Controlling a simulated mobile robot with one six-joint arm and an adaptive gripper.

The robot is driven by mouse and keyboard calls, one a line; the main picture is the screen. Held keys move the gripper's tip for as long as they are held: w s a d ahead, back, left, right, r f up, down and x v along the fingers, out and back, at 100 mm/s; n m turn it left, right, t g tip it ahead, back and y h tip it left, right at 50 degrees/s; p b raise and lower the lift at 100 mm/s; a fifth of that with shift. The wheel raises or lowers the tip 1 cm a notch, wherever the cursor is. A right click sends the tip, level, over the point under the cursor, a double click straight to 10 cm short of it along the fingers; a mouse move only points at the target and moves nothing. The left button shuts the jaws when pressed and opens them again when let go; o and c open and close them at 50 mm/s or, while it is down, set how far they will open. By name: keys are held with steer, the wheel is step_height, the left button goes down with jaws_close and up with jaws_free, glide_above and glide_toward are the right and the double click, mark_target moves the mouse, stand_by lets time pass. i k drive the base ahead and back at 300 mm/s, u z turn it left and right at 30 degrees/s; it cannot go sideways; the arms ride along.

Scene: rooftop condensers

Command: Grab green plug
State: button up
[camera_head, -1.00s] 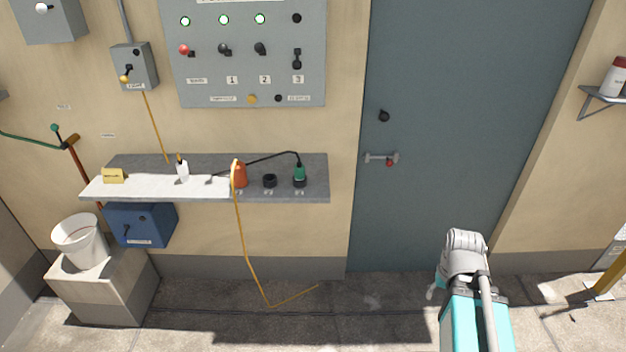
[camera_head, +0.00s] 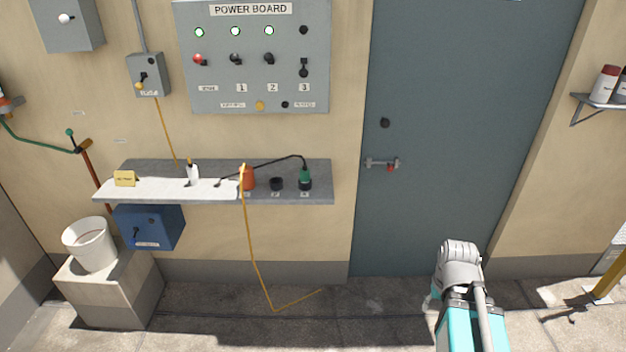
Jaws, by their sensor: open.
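The green plug (camera_head: 305,174) stands upright in a black socket (camera_head: 305,185) near the right end of the grey wall shelf (camera_head: 215,195). A black cord leaves its top and arcs left, ending on the shelf. My arm shows at the lower right, in front of the door and to the right of the shelf. My gripper itself cannot be made out.
An orange plug (camera_head: 248,179) with a yellow cord hanging to the floor and an empty black socket (camera_head: 276,184) are left of the green plug. A power board (camera_head: 255,75) is above. A bucket (camera_head: 90,245) stands at left. Floor before the shelf looks mostly clear.

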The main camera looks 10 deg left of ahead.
mark_target(304, 171)
steer(key=u, duration=0.1)
steer(key=i, duration=0.95)
steer(key=z, duration=0.05)
